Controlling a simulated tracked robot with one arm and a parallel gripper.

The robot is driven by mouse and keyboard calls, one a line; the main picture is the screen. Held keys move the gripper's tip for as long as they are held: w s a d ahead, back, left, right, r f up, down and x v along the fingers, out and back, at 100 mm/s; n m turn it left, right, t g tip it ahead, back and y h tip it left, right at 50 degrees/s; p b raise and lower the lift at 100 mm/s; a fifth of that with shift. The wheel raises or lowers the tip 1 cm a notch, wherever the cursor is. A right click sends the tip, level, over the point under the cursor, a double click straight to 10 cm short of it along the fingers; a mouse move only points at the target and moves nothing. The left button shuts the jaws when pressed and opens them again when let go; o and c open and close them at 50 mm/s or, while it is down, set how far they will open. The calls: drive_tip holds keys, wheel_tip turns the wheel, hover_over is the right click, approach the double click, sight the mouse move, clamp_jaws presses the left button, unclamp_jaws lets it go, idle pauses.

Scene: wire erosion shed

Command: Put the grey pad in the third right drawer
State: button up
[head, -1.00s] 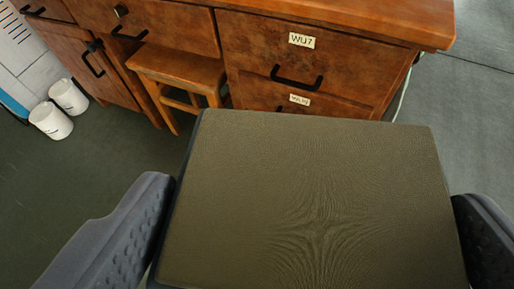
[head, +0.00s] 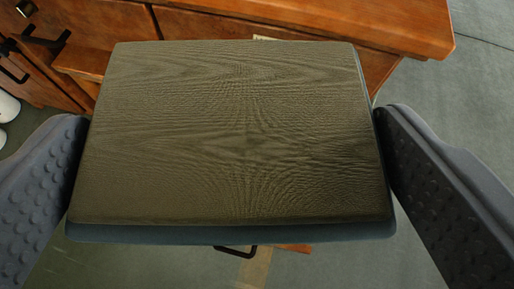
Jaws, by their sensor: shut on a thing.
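The grey pad (head: 235,135) is a wide, flat, olive-grey slab with a blue-grey lower edge. My gripper (head: 236,122) is shut on it, one ridged finger at its left side and one at its right. The pad is held in front of the wooden desk (head: 410,25) and hides most of its right drawers. Below the pad's near edge a dark handle (head: 237,251) and a strip of orange wood (head: 294,247) show, perhaps a drawer front. I cannot tell which drawer this is, or whether it is open. The drawer labels are almost wholly hidden.
White cups (head: 6,106) show at the left edge. A tan strip (head: 256,268) lies below the handle. Grey floor (head: 455,100) is clear on the right.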

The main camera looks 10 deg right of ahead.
drive_tip(key=shift+a, duration=0.15)
drive_tip(key=w+d+f+m+h, duration=0.15)
drive_tip(key=d+f, duration=0.35)
drive_tip(key=f, duration=0.7)
drive_tip(key=w+d+f+m+h, duration=0.15)
drive_tip(key=d+f, duration=0.35)
drive_tip(key=f, duration=0.7)
drive_tip(key=s+a+f+b, duration=0.1)
drive_tip(key=s+a+f, duration=0.15)
drive_tip(key=f, duration=0.75)
drive_tip(key=s+a+f, duration=0.1)
drive_tip(key=s+f, duration=0.3)
drive_tip(key=f, duration=0.6)
drive_tip(key=w+a+f+b, duration=0.2)
drive_tip(key=w+a, duration=0.1)
drive_tip(key=w, duration=0.4)
drive_tip(key=w+a+f+b, duration=0.2)
drive_tip(key=w+a, duration=0.1)
drive_tip(key=w, duration=0.4)
drive_tip(key=shift+a+f+b, duration=0.3)
drive_tip(key=shift+f+b, duration=0.1)
drive_tip(key=shift+f, duration=0.6)
drive_tip(key=o, duration=0.9)
